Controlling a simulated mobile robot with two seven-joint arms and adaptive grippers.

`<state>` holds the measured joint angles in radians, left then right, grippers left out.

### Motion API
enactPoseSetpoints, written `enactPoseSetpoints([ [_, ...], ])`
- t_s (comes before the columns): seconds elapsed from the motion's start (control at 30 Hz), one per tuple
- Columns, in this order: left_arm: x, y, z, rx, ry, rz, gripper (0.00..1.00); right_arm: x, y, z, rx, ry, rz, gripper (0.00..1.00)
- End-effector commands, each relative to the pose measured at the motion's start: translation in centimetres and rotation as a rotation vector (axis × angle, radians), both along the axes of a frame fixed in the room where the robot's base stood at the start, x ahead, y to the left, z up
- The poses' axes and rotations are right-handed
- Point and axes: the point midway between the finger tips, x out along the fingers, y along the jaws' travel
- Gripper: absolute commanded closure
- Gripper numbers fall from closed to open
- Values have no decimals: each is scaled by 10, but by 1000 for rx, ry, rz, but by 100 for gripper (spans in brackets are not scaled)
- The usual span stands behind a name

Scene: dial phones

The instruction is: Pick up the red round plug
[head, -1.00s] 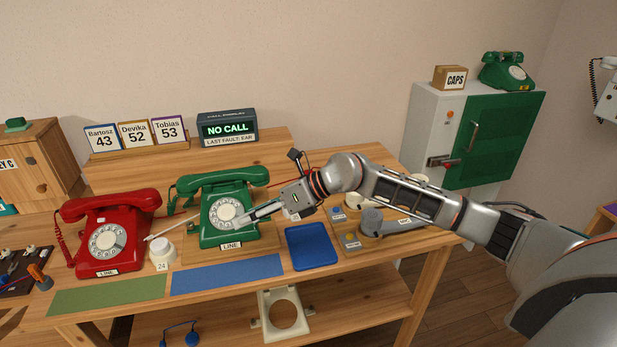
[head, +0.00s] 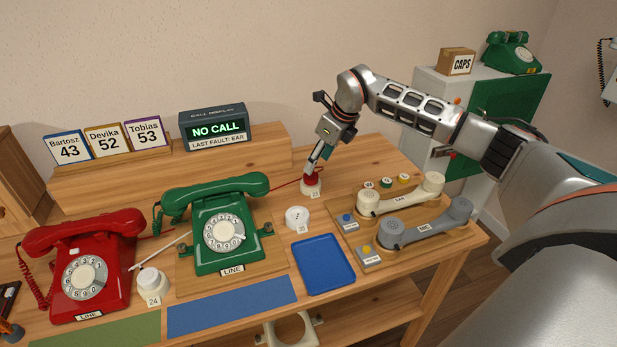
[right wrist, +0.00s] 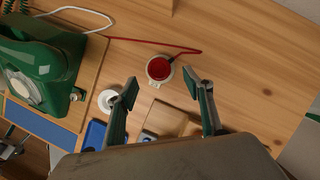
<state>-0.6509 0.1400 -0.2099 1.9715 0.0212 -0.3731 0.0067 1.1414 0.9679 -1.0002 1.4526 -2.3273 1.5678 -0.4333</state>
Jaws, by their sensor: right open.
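The red round plug (head: 312,179) sits in a white round socket (head: 310,191) on the table, right of the green phone (head: 222,228). A red cord runs from it toward the green phone. My right gripper (head: 316,166) is just above the plug in the head view, pointing down. In the right wrist view the plug (right wrist: 159,68) lies ahead of the gap between the two spread fingers (right wrist: 161,88). The fingers are open and empty. Whether they touch the plug is hard to tell. My left gripper is not in view.
A white socket (head: 297,218) marked 35 and a blue tray (head: 324,264) stand in front of the plug. Cream (head: 402,197) and grey (head: 430,225) handsets lie to the right. A raised wooden shelf (head: 270,150) is behind.

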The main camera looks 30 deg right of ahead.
Motion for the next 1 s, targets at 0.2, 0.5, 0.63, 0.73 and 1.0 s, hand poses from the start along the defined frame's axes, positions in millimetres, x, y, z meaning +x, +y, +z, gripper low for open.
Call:
enactPoseSetpoints([
  [0.2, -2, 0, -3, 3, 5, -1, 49, 4, 4, -18, 2, 2, 1, 49],
  [0.5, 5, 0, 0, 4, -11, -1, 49, 15, 9, -54, 3, 0, 1, 49],
  [0.63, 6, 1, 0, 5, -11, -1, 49, 16, 9, -54, 1, -2, 1, 49],
  [0.73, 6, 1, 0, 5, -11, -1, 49, 16, 9, -54, 1, -2, 1, 51],
  [1.0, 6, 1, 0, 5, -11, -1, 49, 16, 9, -53, 2, -3, 1, 86],
])
